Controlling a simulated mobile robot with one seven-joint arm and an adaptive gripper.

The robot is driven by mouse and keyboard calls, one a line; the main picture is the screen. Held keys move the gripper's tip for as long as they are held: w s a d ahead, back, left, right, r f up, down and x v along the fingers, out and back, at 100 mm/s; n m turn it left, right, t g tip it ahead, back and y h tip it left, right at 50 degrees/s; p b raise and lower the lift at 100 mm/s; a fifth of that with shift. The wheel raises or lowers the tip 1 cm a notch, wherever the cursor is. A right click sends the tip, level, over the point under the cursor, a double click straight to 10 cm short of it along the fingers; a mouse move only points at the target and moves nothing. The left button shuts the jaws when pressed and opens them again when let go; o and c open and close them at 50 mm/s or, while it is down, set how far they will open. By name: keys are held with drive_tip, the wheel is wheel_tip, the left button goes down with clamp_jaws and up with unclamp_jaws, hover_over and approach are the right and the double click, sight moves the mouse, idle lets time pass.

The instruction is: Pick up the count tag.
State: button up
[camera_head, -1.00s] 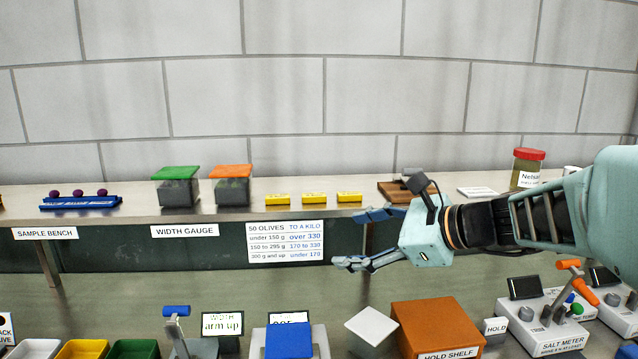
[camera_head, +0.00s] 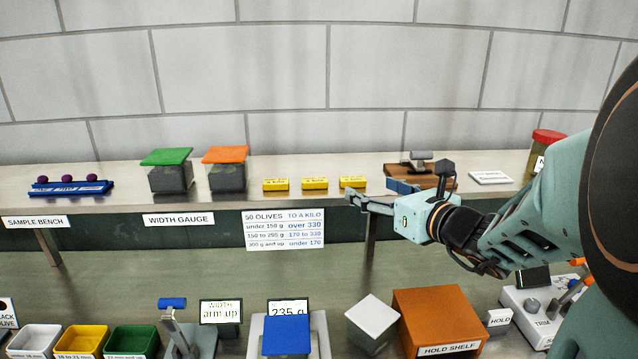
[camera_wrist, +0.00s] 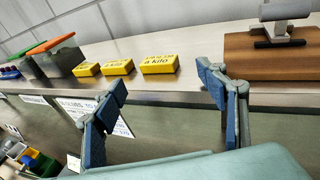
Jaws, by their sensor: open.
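Three yellow tags lie in a row on the steel shelf: a left one (camera_head: 276,184), a middle one (camera_head: 315,183) and a right one (camera_head: 353,181). All three also show in the wrist view, where the right tag (camera_wrist: 160,64) reads "a kilo"; its smaller print is hard to read. My gripper (camera_head: 378,193) is open and empty by the shelf's front edge, just right of and nearer than the right tag. In the wrist view my gripper's blue-padded fingers (camera_wrist: 165,90) stand wide apart, with the right tag beyond and above the gap.
A wooden board (camera_head: 459,185) bearing a grey device stands right of the tags. Green-lidded (camera_head: 166,157) and orange-lidded (camera_head: 225,154) boxes stand left. A chart (camera_head: 284,229) hangs below the shelf edge (camera_head: 120,208). An orange hold shelf (camera_head: 437,318) stands on the lower bench.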

sight(357, 181)
drive_tip(key=shift+w+a, duration=0.35)
drive_tip(key=shift+w, duration=0.25)
drive_tip(key=x, duration=0.4)
drive_tip(key=shift+w+r, duration=0.1)
drive_tip(key=shift+w, duration=0.05)
drive_tip(key=shift+c, duration=0.3)
drive_tip(key=c, duration=1)
